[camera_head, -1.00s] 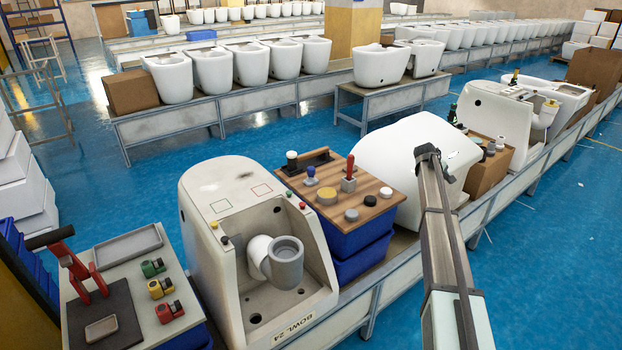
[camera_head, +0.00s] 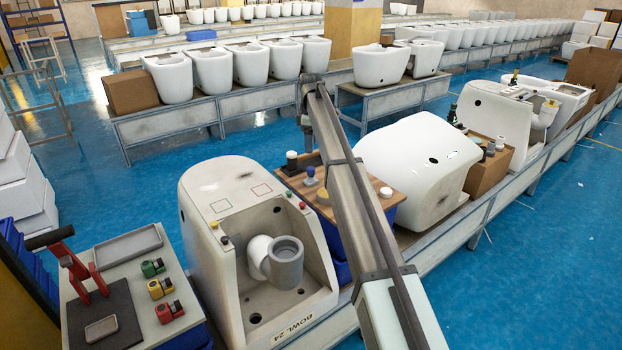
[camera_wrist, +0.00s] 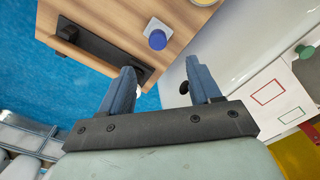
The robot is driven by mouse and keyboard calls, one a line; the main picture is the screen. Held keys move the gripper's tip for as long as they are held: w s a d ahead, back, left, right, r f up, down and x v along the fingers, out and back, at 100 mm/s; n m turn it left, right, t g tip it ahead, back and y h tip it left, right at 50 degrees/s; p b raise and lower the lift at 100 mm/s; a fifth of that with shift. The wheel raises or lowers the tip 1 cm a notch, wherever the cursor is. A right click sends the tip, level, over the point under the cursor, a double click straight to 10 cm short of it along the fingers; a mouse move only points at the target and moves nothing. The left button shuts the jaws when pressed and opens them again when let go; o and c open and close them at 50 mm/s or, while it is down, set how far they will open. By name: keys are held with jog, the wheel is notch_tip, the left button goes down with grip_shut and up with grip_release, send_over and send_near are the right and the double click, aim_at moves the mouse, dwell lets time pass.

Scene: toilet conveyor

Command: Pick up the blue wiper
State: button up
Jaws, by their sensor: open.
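The blue wiper (camera_head: 311,176) stands upright on the wooden board, a blue knob on a pale square base. It also shows in the wrist view (camera_wrist: 157,39), above and beyond my fingertips. My gripper (camera_wrist: 160,72) is open, with its two dark blue fingers apart and nothing visible between them. In the head view, the end of my arm hangs above the back of the board, and the fingertips cannot be made out clearly. The wiper is apart from the fingers.
Another white bowl (camera_head: 418,165) stands right.

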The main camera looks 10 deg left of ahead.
aim_at(311, 168)
notch_tip(311, 168, down, 14)
jog(key=shift+w+r, duration=0.15)
jog(key=shift+r, duration=0.1)
dwell(0.5)
jog(key=shift+c, duration=0.2)
jog(key=c, duration=1.1)
jog(key=shift+r, duration=0.15)
